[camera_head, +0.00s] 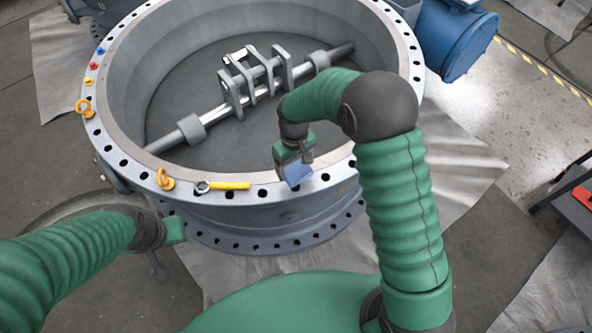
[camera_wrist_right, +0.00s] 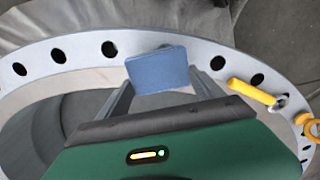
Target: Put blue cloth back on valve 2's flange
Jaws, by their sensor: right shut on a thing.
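The blue cloth (camera_head: 298,173) is a small folded pad. My right gripper (camera_head: 293,160) is shut on it at the near inner side of the large grey valve's flange (camera_head: 232,199). In the right wrist view the cloth (camera_wrist_right: 158,70) sits between the fingertips of my right gripper (camera_wrist_right: 160,85), overlapping the flange ring (camera_wrist_right: 75,48) in the picture. I cannot tell whether it touches the flange. My left gripper (camera_head: 172,228) is beside the near left outside of the valve; its jaws are too unclear to read. No valve number shows.
A yellow-handled tool (camera_head: 228,186) lies on the near flange, with yellow eyebolts (camera_head: 165,180) to its left. Small coloured pieces (camera_head: 91,80) sit on the left flange. A shaft with brackets (camera_head: 265,80) crosses the bore. A blue cylinder (camera_head: 455,38) stands at right.

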